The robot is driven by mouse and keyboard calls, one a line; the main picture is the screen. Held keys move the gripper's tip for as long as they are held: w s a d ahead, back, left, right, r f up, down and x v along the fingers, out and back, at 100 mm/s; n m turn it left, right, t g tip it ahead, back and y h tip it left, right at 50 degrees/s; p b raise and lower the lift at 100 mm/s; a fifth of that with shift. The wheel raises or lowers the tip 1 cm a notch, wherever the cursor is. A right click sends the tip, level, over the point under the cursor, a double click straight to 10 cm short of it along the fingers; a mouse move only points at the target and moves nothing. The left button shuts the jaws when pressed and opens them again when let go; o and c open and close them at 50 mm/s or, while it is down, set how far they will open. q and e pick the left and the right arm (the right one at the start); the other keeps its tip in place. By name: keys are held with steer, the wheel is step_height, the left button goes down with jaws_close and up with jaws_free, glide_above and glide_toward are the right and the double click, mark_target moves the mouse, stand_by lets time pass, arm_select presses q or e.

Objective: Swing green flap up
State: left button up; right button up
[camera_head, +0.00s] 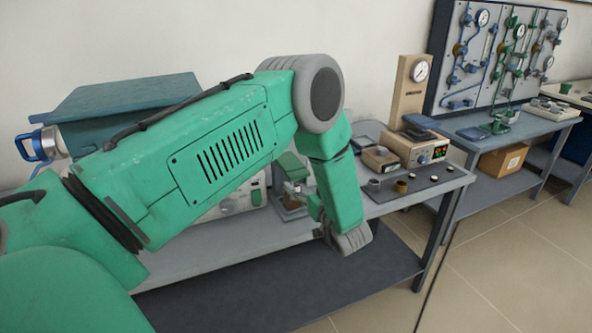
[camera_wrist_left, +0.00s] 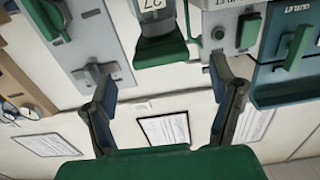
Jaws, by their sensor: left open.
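My left gripper (camera_wrist_left: 165,72) is open in the left wrist view, its two dark fingers wide apart with nothing between them. A green block or flap (camera_wrist_left: 162,50) under a white label marked 27 shows just past the fingertips, apart from them as far as I can see. In the head view a small green flap-like part (camera_head: 292,166) sits on a grey device on the bench, just left of my left wrist. I cannot tell for sure that these are the same part. The left fingers are not clearly visible in the head view. My right gripper is not in view.
Other green handles (camera_wrist_left: 250,30) and (camera_wrist_left: 299,46) sit close by on the right in the wrist view. On the bench (camera_head: 225,250) a beige control box (camera_head: 418,149) and small cups stand right of my arm. A gauge panel (camera_head: 500,50) stands farther right.

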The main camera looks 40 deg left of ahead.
mark_target(296, 172)
arm_select(q)
steer(key=x, duration=0.7)
steer(key=shift+w+a, duration=0.1)
steer(key=shift+a, duration=0.3)
